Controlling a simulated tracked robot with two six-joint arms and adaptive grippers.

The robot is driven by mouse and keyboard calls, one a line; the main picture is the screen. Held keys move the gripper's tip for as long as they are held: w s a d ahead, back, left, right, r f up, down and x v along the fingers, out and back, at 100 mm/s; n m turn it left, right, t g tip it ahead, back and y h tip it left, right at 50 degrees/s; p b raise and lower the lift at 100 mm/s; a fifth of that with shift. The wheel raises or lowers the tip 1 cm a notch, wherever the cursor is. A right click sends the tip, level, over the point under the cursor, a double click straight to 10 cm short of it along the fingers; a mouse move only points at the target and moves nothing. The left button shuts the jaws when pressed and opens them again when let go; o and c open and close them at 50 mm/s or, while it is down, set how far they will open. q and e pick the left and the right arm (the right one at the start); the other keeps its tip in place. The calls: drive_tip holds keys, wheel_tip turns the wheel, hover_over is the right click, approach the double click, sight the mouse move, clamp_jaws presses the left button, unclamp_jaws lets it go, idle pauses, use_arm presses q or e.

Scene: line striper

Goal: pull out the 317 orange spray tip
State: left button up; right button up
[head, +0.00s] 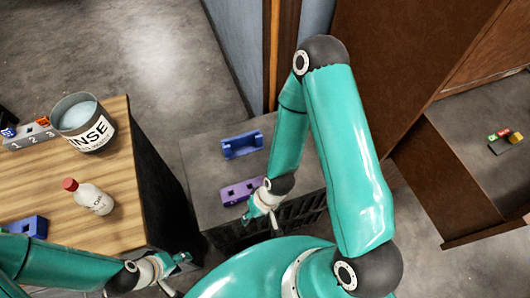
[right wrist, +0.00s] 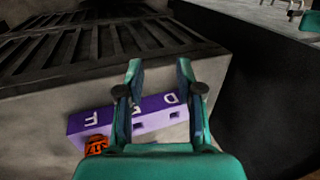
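An orange spray tip (right wrist: 96,146) sits at the end of a purple holder (right wrist: 150,115) marked with letters, beside the F. Its number is too small to read surely. The purple holder also shows in the head view (head: 236,193) on the grey surface. My right gripper (right wrist: 158,72) is open and empty, its fingers reaching over the holder to the right of the orange tip. In the head view, my right gripper (head: 262,214) is at the holder's front right and hides part of it. My left gripper (head: 176,270) is open and empty by the wooden table's front right corner.
A blue holder (head: 241,145) lies behind the purple one. A dark slatted grate (right wrist: 100,45) lies beside the holder. The wooden table (head: 120,170) bears a rinse bucket (head: 88,135), a bottle (head: 94,200) and a numbered rack (head: 30,138). More coloured tips (head: 505,135) are at far right.

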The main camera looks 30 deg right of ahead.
drive_tip(key=shift+w+a, duration=0.1)
drive_tip(key=shift+w, duration=0.05)
drive_tip(key=w+d+r+n+h+b, duration=0.45)
drive_tip(key=w+d+r+n, duration=0.6)
drive_tip(key=n, duration=0.65)
drive_tip(key=shift+g+y, duration=0.25)
drive_tip(key=shift+g, duration=0.05)
drive_tip(key=f+b, duration=0.3)
drive_tip(key=s+f+b, duration=0.1)
drive_tip(key=f+b, duration=0.2)
drive_tip(key=f, duration=0.1)
drive_tip(key=s+d+f+b, duration=0.1)
drive_tip(key=f+b, duration=0.2)
drive_tip(key=shift+f, duration=0.4)
